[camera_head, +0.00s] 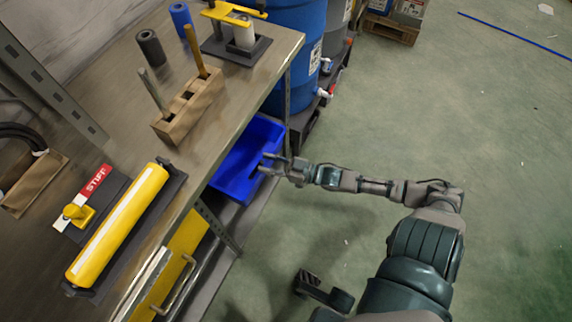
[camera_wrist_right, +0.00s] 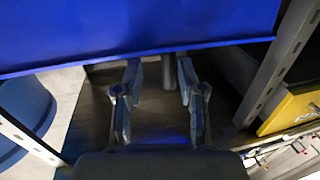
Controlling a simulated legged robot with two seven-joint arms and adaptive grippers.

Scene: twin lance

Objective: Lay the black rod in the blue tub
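The blue tub (camera_head: 251,146) sits on a lower shelf under the bench's right edge. Its blue wall (camera_wrist_right: 150,30) fills the top of the right wrist view. My right gripper (camera_head: 266,164) is at the tub's right side in the head view. My left gripper is not in view.
On the bench stand a wooden block (camera_head: 185,112) with two upright sticks, a blue cylinder (camera_head: 181,20) and a yellow roller (camera_head: 118,225) in a dark cradle. Blue drums (camera_head: 300,40) stand beyond the bench. The green floor (camera_head: 480,130) at right is largely open.

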